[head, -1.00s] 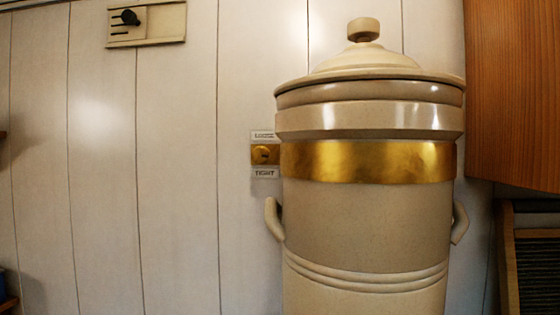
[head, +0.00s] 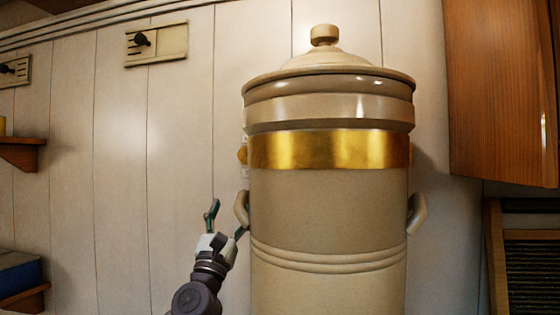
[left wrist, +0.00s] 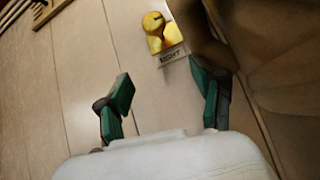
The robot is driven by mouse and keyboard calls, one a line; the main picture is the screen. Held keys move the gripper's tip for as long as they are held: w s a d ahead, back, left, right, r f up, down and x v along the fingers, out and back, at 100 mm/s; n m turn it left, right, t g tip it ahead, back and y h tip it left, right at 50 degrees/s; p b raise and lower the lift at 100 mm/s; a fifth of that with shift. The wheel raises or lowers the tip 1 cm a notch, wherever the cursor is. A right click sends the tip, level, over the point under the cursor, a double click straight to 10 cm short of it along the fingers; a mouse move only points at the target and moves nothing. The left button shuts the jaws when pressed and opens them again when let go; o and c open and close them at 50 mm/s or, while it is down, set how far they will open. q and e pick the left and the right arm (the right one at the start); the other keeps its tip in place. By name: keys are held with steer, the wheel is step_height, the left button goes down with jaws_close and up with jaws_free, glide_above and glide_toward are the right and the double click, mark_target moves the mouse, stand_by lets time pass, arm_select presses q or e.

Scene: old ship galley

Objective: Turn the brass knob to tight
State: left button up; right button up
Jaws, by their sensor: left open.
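The brass knob (head: 242,154) is on the panelled wall, and only a sliver shows past the left edge of the large crock. In the left wrist view the round knob (left wrist: 153,21) sits on its brass plate, above a label reading TIGHT (left wrist: 172,56). A slot mark shows on the knob's face. My left gripper (head: 227,220) is below and left of the knob, near the crock's left handle. In the left wrist view its green-tipped fingers (left wrist: 163,84) are apart and empty, short of the knob. My right gripper is not in view.
The tall stoneware crock (head: 330,210) with a gold band stands just right of the knob, its left handle (head: 242,209) close to my fingers. Wall vents (head: 156,45) are at the upper left. A wooden cabinet (head: 500,100) is at the right. The wall left of the crock is clear.

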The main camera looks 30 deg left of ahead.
arm_select(q)
step_height(320, 180, up, 2)
steer(key=s+d+n, duration=0.1)
steer(key=n+p, duration=0.1)
steer(key=p, duration=0.1)
glide_toward(242, 155)
steer(key=w, duration=0.2)
steer(key=p+x, duration=0.2)
steer(key=x, duration=0.6)
steer(key=shift+s+d+r, duration=0.15)
steer(key=shift+s+r, duration=0.05)
steer(key=shift+w+r, duration=0.4)
steer(key=shift+w, duration=0.05)
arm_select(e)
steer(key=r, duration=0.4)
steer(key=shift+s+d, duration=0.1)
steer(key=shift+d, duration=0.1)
arm_select(q)
steer(key=shift+c, duration=0.3)
steer(key=c, duration=1.1)
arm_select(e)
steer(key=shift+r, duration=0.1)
